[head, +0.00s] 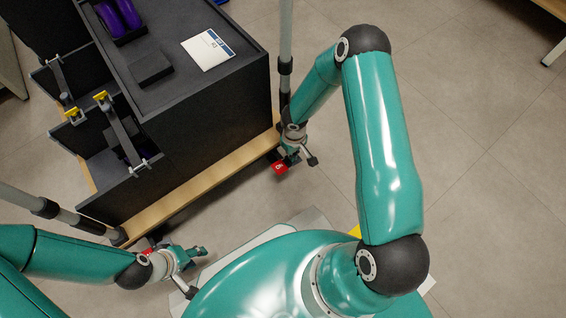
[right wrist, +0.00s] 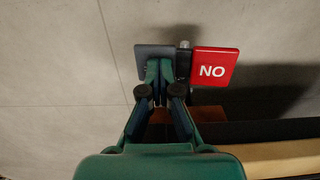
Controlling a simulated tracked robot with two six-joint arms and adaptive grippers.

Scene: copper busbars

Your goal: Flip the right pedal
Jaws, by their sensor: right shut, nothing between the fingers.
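The right pedal shows its red plate marked "NO" (right wrist: 215,66) in the right wrist view, beside a dark grey plate (right wrist: 140,60) with a short metal post between them. In the head view the red plate (head: 280,168) is low by the cabinet's right front corner. My right gripper (right wrist: 160,68) is shut and empty, its fingertips over the grey plate; I cannot tell whether they touch it. It also shows in the head view (head: 294,154). My left gripper (head: 198,251) is low at the lower left, near a small red piece (head: 148,251); its jaw opening is unclear.
A dark cabinet (head: 200,105) with a wooden ledge (head: 200,185) stands at upper left, bearing a white card (head: 207,50), purple rolls (head: 119,15) and a black block (head: 150,67). Grey posts (head: 285,40) stand at its corners. The tiled floor (head: 480,120) to the right is clear.

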